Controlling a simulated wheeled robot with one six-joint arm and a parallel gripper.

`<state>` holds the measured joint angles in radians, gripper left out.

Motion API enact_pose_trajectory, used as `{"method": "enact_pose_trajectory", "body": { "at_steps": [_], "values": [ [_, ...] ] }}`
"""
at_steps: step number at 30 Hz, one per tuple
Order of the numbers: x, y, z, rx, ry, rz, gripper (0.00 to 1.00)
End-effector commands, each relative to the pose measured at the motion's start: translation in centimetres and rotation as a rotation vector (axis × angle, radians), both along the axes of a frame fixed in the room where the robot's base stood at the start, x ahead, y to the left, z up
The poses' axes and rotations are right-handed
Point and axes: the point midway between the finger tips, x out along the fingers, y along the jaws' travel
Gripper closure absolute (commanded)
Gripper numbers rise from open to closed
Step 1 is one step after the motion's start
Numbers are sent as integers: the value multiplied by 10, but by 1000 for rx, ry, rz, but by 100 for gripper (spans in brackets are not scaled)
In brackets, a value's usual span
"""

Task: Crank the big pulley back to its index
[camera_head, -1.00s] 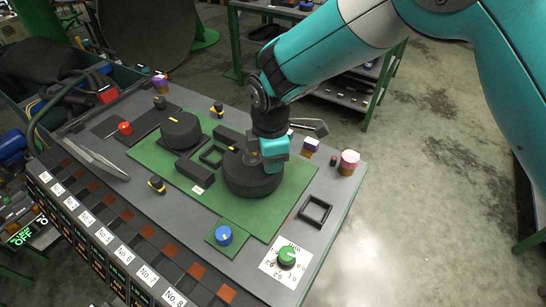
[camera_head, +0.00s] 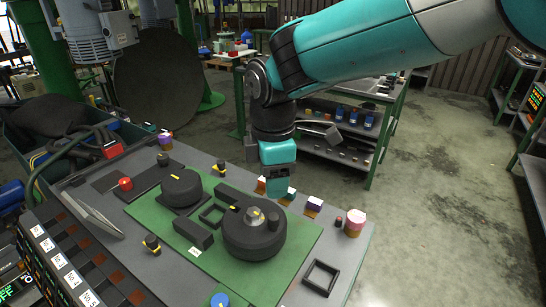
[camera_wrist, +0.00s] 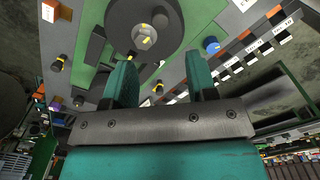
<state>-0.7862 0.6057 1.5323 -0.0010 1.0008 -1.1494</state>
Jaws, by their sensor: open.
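The big pulley (camera_head: 254,232) is a dark disc on the green plate (camera_head: 190,262). A grey hub (camera_head: 255,215) stands on it with a yellow mark on top. In the wrist view the big pulley (camera_wrist: 172,30) fills the top middle. A smaller dark pulley (camera_head: 181,190) with a yellow line sits to its left. My gripper (camera_head: 279,194) hangs above and behind the big pulley, apart from the hub. In the wrist view the two teal fingers of my gripper (camera_wrist: 160,78) are spread with nothing between them.
A red button (camera_head: 125,184), black-and-yellow knobs (camera_head: 152,244) and a blue knob (camera_head: 220,299) surround the plate. A square black frame (camera_head: 321,277) lies right of it. A pink-topped post (camera_head: 355,222) stands at the right edge.

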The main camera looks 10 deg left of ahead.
Motion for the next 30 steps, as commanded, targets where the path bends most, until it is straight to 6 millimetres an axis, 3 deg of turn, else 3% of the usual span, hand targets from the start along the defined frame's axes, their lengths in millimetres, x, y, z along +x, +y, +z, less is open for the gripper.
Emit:
{"method": "enact_pose_trajectory", "body": {
  "at_steps": [3,9,23,26,30],
  "values": [
    [0,1,26,4,-4,0,48],
    [0,1,53,2,-2,1,48],
    [0,-2,61,2,0,-7,48],
    [-2,-19,67,14,1,-71,48],
    [-19,-78,79,66,14,-306,48]
  ]
}}
